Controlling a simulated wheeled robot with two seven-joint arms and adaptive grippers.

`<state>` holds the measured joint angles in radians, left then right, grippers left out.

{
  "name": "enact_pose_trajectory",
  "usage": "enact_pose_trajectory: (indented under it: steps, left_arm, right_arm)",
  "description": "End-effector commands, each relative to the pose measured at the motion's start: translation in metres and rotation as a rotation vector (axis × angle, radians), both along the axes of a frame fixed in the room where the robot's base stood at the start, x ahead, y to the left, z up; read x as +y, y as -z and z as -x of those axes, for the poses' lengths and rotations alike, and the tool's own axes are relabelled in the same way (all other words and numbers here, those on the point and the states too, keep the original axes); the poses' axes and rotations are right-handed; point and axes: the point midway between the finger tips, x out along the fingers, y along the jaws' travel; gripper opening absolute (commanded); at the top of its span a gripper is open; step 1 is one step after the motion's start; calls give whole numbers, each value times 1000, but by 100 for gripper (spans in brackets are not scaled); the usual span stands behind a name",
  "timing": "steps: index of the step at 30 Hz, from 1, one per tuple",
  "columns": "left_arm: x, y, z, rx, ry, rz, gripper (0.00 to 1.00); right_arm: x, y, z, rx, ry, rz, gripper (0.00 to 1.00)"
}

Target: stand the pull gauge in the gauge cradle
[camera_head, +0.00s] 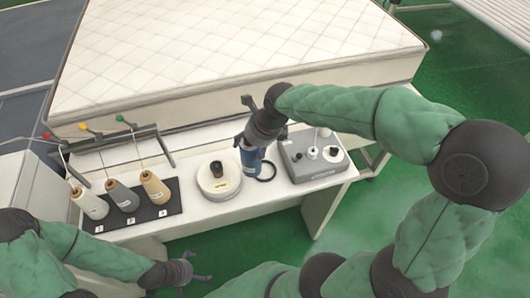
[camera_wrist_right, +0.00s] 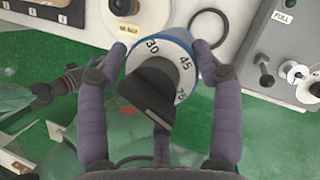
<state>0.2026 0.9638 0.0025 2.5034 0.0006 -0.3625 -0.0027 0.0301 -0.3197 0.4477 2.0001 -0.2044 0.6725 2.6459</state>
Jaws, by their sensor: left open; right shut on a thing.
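The pull gauge (camera_head: 250,157) is a blue cylinder, roughly upright at the table's middle. Its numbered white dial and black top (camera_wrist_right: 160,85) face the right wrist camera. My right gripper (camera_head: 257,118) is shut on it from above, with one finger on each side of its body (camera_wrist_right: 162,50). Whether its base touches the table is unclear. A black ring (camera_head: 267,171) is just right of the gauge; I cannot tell whether it is the gauge cradle. My left gripper (camera_head: 187,268) is open and empty in front of the table, low in the head view.
A round white unit (camera_head: 218,181) with a black knob stands left of the gauge. A grey box (camera_head: 309,168) with knobs and white spools stands right. Thread cones (camera_head: 122,195) stand on a black mat (camera_head: 150,211) at left. A mattress (camera_head: 240,50) lies behind the table (camera_head: 250,199).

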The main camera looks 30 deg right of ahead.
Motion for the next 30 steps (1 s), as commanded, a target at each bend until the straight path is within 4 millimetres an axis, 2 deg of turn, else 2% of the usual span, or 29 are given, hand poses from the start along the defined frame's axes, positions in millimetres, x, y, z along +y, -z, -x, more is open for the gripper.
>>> enact_pose_trajectory:
  steps: [3,7,12,20,27,30]
  left_arm:
    - [0,8,0,0,0,0,100]
    - [0,16,0,0,0,0,100]
    - [0,21,0,0,0,0,100]
    - [0,24,0,0,0,0,100]
    - [0,39,0,0,0,0,100]
    - [0,40,0,0,0,0,100]
  right_arm:
    - [-22,15,-9,1,6,-1,7]
    - [-37,36,-15,0,4,-1,7]
    - [-51,53,-21,-2,4,0,7]
    - [-60,63,-25,-2,2,0,7]
    - [-63,94,-26,-2,0,0,7]
    - [-63,98,-26,-4,0,0,7]
